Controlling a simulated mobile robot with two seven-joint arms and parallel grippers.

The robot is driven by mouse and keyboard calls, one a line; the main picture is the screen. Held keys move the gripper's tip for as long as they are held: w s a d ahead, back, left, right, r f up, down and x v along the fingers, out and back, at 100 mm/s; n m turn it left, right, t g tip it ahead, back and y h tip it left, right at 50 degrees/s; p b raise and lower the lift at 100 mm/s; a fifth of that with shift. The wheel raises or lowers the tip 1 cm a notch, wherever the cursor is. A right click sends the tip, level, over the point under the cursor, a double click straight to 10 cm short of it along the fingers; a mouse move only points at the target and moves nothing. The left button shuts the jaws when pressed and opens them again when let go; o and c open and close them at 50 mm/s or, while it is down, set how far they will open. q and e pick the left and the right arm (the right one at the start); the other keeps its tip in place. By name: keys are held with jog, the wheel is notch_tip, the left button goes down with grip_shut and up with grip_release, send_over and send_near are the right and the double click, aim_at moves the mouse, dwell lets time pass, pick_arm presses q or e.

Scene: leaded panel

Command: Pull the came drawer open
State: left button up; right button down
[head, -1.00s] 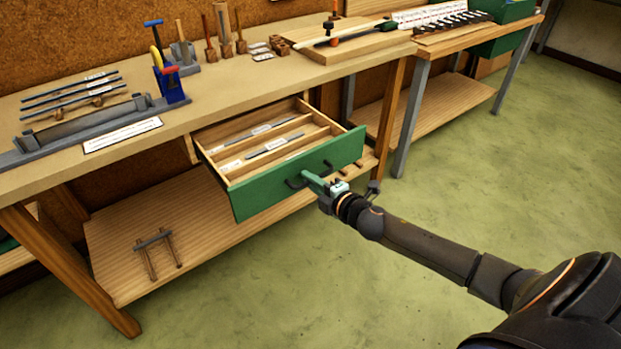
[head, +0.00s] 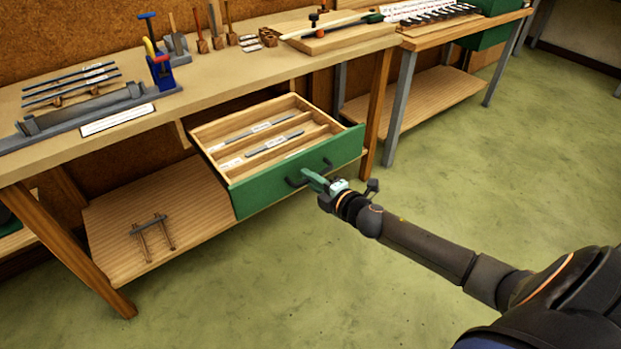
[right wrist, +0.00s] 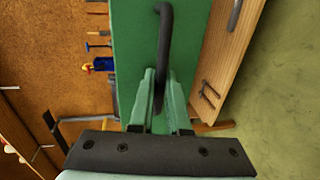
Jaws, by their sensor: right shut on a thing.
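The came drawer (head: 292,171) has a green front and pale wooden sides, and it stands well out from under the workbench. Inside it are long compartments with grey came strips (head: 274,143) and white labels. Its dark bar handle (head: 297,181) is on the green front. My right gripper (head: 310,177) is shut on the handle. In the right wrist view the handle (right wrist: 164,40) passes between the two green fingers (right wrist: 162,100) against the drawer front (right wrist: 135,30). My left gripper is not in view.
The workbench (head: 60,150) carries tools, a blue vise-like stand (head: 161,72) and a wooden board (head: 340,35). A lower shelf (head: 190,215) holds a small wooden frame (head: 152,236). A second bench (head: 465,32) stands at the back right. The green floor (head: 330,290) in front is clear.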

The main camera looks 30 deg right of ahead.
jog(key=c, duration=1.2)
grip_release()
jog(key=shift+o, duration=0.2)
jog(key=p+v, duration=0.1)
jog(key=v, duration=1.1)
jog(key=shift+s, duration=0.25)
